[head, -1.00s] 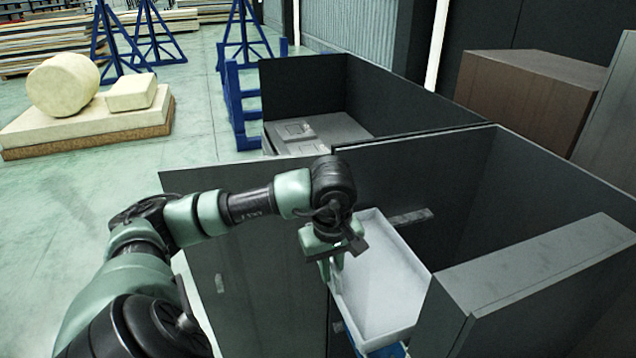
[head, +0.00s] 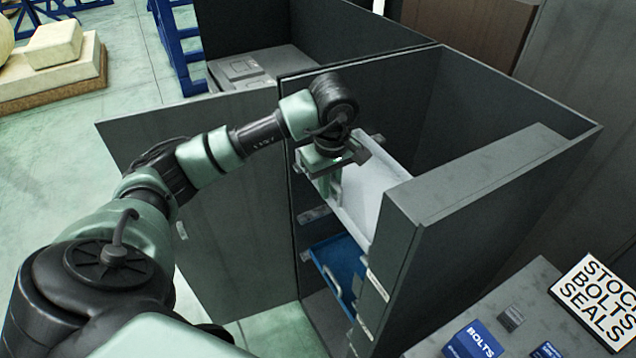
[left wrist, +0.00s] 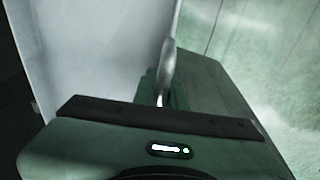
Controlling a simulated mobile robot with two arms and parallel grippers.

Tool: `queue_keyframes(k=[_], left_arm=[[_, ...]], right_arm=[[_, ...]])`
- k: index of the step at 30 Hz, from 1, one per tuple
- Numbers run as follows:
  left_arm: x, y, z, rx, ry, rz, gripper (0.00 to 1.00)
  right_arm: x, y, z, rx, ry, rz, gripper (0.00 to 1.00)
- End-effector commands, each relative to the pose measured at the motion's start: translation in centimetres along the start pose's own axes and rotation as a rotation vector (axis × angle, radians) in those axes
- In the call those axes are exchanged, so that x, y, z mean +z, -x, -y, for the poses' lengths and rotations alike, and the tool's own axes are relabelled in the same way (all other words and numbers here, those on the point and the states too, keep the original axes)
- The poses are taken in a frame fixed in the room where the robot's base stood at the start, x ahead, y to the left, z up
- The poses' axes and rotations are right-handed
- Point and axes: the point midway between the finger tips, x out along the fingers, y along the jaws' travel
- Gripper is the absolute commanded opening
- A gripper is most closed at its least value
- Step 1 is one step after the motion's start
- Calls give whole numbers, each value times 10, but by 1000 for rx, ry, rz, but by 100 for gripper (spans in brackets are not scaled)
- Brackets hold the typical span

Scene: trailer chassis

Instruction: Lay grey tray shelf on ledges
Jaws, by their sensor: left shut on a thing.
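The light grey tray shelf (head: 370,198) is inside the upper part of an open dark cabinet (head: 435,205). One short ledge (head: 314,214) shows on the cabinet's left side, below the tray. Another ledge piece (head: 375,138) shows by the tray's far end. I cannot tell whether the tray touches its ledges. The right gripper is out of view.
A blue tray (head: 338,262) sits lower in the cabinet. The open door (head: 225,205) stands to the left under my arm. A bench (head: 535,285) at the lower right holds blue boxes (head: 473,340) and a sign (head: 595,300) reading "STOCK BOLTS SEALS".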

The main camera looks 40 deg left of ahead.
Motion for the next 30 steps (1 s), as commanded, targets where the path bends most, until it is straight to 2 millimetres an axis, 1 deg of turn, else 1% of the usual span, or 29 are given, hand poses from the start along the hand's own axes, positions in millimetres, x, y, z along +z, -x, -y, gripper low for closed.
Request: queue_keyframes(k=[1, 9, 12, 15, 30], left_arm=[[0, 1, -7, 6, 1, -1, 0], [0, -1, -30, 5, 2, 0, 0], [1, -11, -28, 4, 1, -2, 0], [1, -14, -28, 5, 1, -2, 0], [1, -15, -28, 5, 1, -1, 0]], right_arm=[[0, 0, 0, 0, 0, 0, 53], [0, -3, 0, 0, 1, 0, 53], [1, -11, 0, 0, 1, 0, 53], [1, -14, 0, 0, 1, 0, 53], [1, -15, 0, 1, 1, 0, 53]])
